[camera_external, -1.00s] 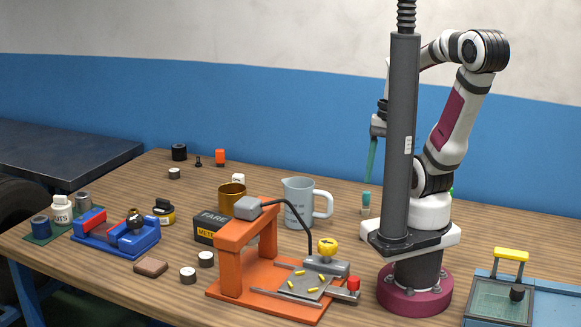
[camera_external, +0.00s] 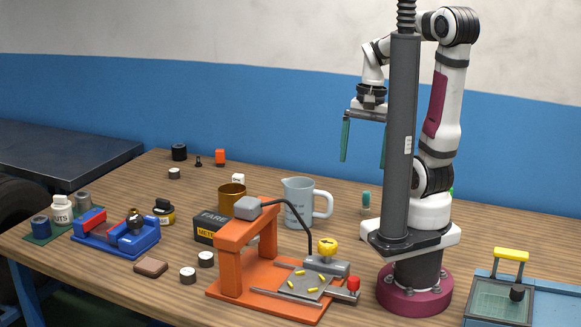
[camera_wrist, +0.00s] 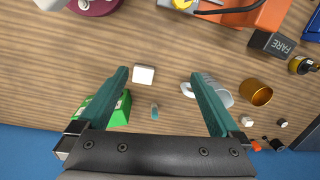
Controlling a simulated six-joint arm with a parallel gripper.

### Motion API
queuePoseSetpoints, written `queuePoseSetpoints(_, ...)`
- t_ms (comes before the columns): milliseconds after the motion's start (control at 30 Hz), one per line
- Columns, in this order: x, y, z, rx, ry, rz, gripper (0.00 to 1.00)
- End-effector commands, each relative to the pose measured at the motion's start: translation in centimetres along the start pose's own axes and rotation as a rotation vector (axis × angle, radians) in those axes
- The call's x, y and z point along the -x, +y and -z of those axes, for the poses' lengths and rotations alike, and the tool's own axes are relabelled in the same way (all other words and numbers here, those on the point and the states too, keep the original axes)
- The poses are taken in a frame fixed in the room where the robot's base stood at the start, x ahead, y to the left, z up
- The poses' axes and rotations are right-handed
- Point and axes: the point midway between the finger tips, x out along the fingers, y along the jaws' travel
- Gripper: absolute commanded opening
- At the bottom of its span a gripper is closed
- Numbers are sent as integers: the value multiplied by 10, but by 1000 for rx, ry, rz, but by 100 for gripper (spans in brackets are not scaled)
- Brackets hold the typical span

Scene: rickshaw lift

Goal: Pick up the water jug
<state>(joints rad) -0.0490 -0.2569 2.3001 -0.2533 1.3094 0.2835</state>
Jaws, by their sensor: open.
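The water jug (camera_external: 299,203) is a pale grey pitcher with a handle on its right side. It stands upright on the wooden table behind the orange press, and the press's black cable passes in front of it. In the wrist view the jug (camera_wrist: 217,91) is partly hidden behind the right finger, with its handle showing to the left of that finger. My gripper (camera_external: 364,145) is open and empty, with teal fingers pointing down. It is high above the table, up and to the right of the jug. Both fingers also show in the wrist view (camera_wrist: 165,98).
The orange press (camera_external: 232,262) stands in front of the jug. A brass cup (camera_external: 232,192) and the black fare meter (camera_external: 208,226) are left of it. A small teal-topped item (camera_external: 366,202) is to its right. In the wrist view, a white block (camera_wrist: 144,75) and green box (camera_wrist: 113,112) lie nearby.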

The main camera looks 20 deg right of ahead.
Motion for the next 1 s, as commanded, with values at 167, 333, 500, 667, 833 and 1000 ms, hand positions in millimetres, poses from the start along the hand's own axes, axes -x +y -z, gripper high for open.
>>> queuePoseSetpoints(167,-22,-80,83,-206,55,-41,100)
queuePoseSetpoints(333,-47,-110,111,-292,84,-47,100)
queuePoseSetpoints(500,-93,-107,115,-297,82,-49,100)
queuePoseSetpoints(667,-132,-106,118,-296,84,-47,100)
queuePoseSetpoints(833,-154,-104,121,-296,84,-47,100)
queuePoseSetpoints(1000,-187,-104,127,-296,83,-47,100)
